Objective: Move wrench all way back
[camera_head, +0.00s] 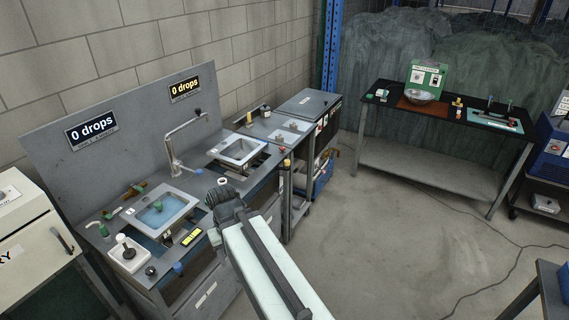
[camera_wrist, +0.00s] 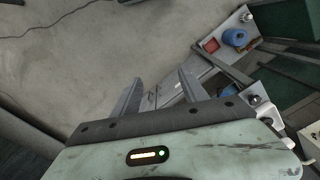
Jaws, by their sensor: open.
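I cannot pick out a wrench for certain in either view; the small items on the sink bench are too small to tell apart. My gripper (camera_wrist: 158,90) shows in the wrist view with its two fingers apart, nothing between them, and grey floor beyond. In the head view my gripper (camera_head: 222,190) is over the front edge of the grey sink bench, right of the filled sink. Its fingertips are hard to make out there.
A black-topped table (camera_head: 385,105) stands at the back right. The concrete floor (camera_head: 390,240) between is mostly clear, with a cable at right.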

